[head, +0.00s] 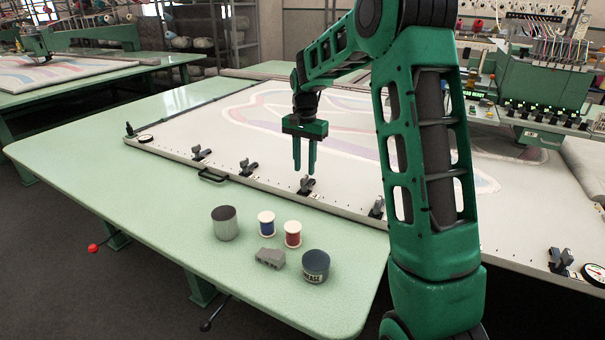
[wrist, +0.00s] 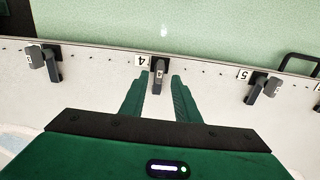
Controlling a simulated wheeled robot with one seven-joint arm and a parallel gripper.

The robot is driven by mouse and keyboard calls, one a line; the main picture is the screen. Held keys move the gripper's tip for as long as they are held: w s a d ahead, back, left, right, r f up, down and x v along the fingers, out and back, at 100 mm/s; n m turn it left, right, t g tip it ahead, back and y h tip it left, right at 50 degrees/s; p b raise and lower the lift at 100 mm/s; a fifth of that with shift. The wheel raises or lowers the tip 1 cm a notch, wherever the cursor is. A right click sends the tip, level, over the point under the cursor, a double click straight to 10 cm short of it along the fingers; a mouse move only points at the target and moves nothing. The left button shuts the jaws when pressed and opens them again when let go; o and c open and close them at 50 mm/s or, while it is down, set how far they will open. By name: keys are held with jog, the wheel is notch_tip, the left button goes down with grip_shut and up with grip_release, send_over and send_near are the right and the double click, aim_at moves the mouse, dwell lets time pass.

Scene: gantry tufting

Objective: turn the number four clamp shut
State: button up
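The number four clamp (wrist: 159,74) is on the frame edge beside its "4" label (wrist: 142,60). It is small and dark with a grey lever that points in from the edge, toward the bottom of the wrist view. In the head view the clamp (head: 306,186) sits just below my fingertips. My gripper (head: 304,170) points down, its two fingers apart. In the wrist view my gripper (wrist: 159,76) has one finger on each side of the lever, with a gap on both sides. I cannot tell how deep the fingers reach.
Neighbouring clamps number three (wrist: 54,68) and number five (wrist: 257,90) stand clear on either side. A frame handle (head: 212,176) is near the edge. On the green table (head: 120,180) are a metal can (head: 225,223), two thread spools, a grey block (head: 270,258) and a grease tin (head: 315,267).

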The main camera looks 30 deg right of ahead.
aim_at(304, 177)
notch_tip(304, 177, up, 8)
jog(key=shift+f, duration=0.25)
dwell(0.5)
jog(key=s+f+n, duration=0.2)
jog(key=s, duration=1.8)
jog(key=s+f+n, duration=0.2)
jog(key=s+n, duration=0.1)
jog(key=s, duration=1.8)
jog(key=shift+s+f, duration=0.3)
jog(key=shift+f, duration=0.1)
